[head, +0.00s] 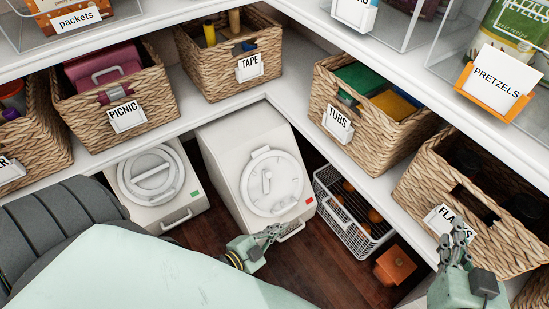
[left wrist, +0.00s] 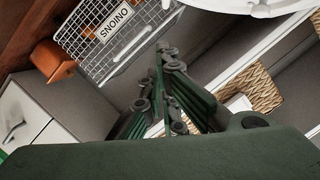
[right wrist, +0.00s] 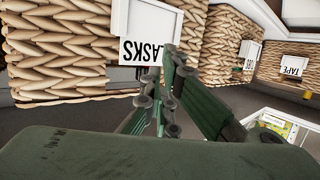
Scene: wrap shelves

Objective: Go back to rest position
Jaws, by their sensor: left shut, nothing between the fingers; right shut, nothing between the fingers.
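My left gripper (head: 268,236) is in the lower middle of the head view, just in front of the white bin with the round lid and red tag. It is shut and empty, and its fingers also show in the left wrist view (left wrist: 165,60). My right gripper (head: 456,238) is at the lower right of the head view, overlapping the front of the flasks basket (head: 475,215). It is shut and empty. In the right wrist view its fingers (right wrist: 170,65) are close to the upside-down flasks label. I cannot tell whether they touch the basket.
White bins (head: 245,165) (head: 150,200), a wire onion basket (head: 345,220) and an orange box (head: 394,264) stand on the dark wood floor. Baskets labelled picnic (head: 160,95), tape (head: 265,75) and tubs (head: 345,125) sit on the shelf (head: 285,110) above. Some floor is clear.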

